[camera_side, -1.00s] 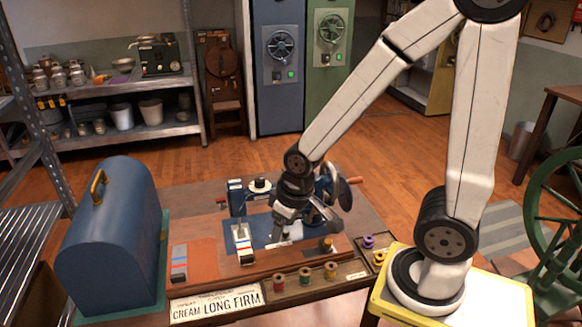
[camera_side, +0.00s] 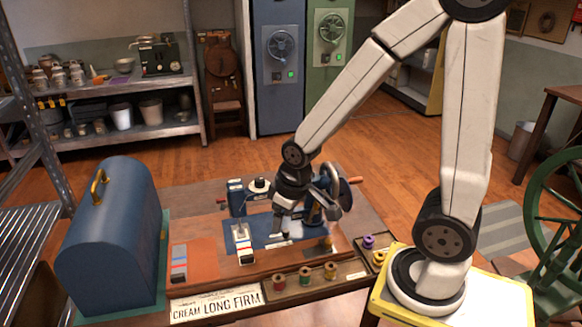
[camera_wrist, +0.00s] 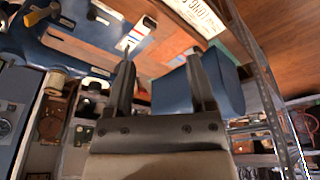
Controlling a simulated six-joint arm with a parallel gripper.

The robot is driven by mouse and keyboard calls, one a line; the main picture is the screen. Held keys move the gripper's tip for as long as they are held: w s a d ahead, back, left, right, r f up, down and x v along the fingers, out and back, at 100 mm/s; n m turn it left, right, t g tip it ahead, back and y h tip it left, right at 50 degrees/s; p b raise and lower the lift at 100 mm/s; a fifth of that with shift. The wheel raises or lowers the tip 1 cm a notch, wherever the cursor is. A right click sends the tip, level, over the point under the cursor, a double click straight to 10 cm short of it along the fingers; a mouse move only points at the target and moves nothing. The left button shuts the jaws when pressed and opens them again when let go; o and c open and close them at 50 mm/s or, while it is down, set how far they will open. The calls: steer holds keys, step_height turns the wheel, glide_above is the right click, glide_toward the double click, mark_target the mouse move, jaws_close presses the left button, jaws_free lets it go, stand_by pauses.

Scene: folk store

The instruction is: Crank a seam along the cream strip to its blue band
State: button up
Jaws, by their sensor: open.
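The cream strip (camera_side: 243,246) lies on the blue mat beside the blue sewing machine (camera_side: 238,197), with a blue and a red band across it. In the wrist view the strip (camera_wrist: 138,34) shows beyond the fingertips. The machine's crank wheel (camera_side: 344,190) is at its right end, partly behind my arm. My gripper (camera_side: 281,236) is low over the blue mat, right of the strip and left of the wheel. The exact height of the fingertips above the mat is unclear.
A second banded strip (camera_side: 179,262) lies on the orange mat at left. A blue domed case (camera_side: 110,235) stands at the bench's left end. A "CREAM LONG FIRM" card (camera_side: 216,303) and a tray of spools (camera_side: 305,280) line the front edge.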

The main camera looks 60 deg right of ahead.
steer(key=w+d+n, duration=0.2)
steer(key=w+d, duration=0.1)
steer(key=d, duration=0.6)
steer(key=n+g+h, duration=0.1)
steer(key=n, duration=0.5)
glide_toward(359, 178)
steer(key=shift+w+r, duration=0.15)
steer(key=shift+r, duration=0.15)
steer(key=shift+f, duration=0.15)
steer(key=shift+w+d+f, duration=0.15)
steer(key=shift+f, duration=1.4)
steer(key=shift+w+d+f, duration=0.2)
steer(key=shift+f, duration=1.35)
steer(key=shift+w+d+f, duration=0.15)
steer(key=shift+f, duration=1.4)
steer(key=shift+f, duration=0.1)
steer(key=c, duration=0.9)
